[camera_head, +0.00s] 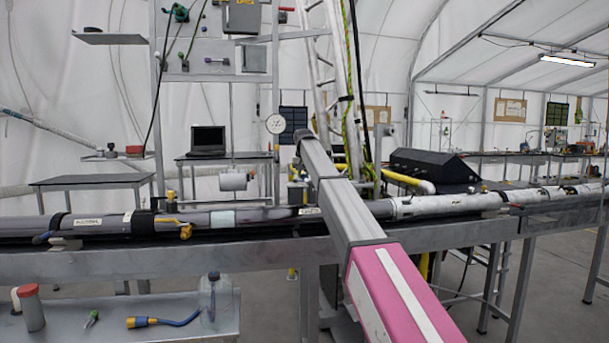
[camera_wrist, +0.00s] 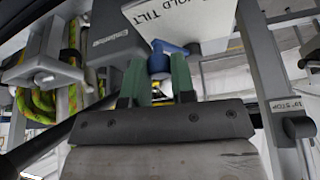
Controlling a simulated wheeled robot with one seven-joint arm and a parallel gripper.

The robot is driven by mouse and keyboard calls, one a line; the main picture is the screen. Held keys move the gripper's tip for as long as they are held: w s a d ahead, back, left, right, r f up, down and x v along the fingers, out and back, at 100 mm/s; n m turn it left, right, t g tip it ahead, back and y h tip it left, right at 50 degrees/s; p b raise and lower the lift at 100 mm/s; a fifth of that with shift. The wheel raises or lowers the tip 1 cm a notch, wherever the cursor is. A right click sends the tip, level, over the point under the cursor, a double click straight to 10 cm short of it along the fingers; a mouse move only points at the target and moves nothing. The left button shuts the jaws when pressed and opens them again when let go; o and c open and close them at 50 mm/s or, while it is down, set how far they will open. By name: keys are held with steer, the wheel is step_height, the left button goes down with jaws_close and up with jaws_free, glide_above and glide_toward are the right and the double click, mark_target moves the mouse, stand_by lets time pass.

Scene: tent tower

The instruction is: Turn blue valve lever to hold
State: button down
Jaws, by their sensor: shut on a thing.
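The blue valve lever (camera_wrist: 168,48) shows in the wrist view just below a white plate lettered "HOLD TILT" (camera_wrist: 178,17). My gripper (camera_wrist: 160,66) reaches up to it with two green fingers, one on each side of the lever's lower part, and is shut on it. A rounded light part shows between the fingers below the blue. The exact contact is partly hidden by the fingers. In the head view my arm crosses the middle of the picture, and the gripper and lever cannot be made out there.
A "10° STOP" label (camera_wrist: 286,104) is on a grey upright at right. A grey box (camera_wrist: 108,40) and yellow-green rope (camera_wrist: 75,38) are close at left. A long pipe run (camera_head: 262,216) lies on a bench behind my arm. A ladder (camera_head: 318,70) stands behind.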

steer(key=m, duration=0.1)
steer(key=s+a+m+h, duration=0.1)
steer(key=m, duration=0.1)
steer(key=shift+a, duration=0.15)
steer(key=shift+s+a+m+g+h, duration=0.15)
steer(key=shift+a+m+h, duration=0.25)
steer(key=shift+m, duration=0.5)
steer(key=shift+s+a+m+g+h, duration=0.15)
steer(key=shift+a+m+h, duration=0.2)
steer(key=shift+m, duration=0.55)
steer(key=c, duration=1)
jaws_free()
steer(key=shift+r, duration=0.1)
steer(key=v, duration=1)
steer(key=shift+s+r, duration=0.15)
steer(key=shift+r, duration=0.15)
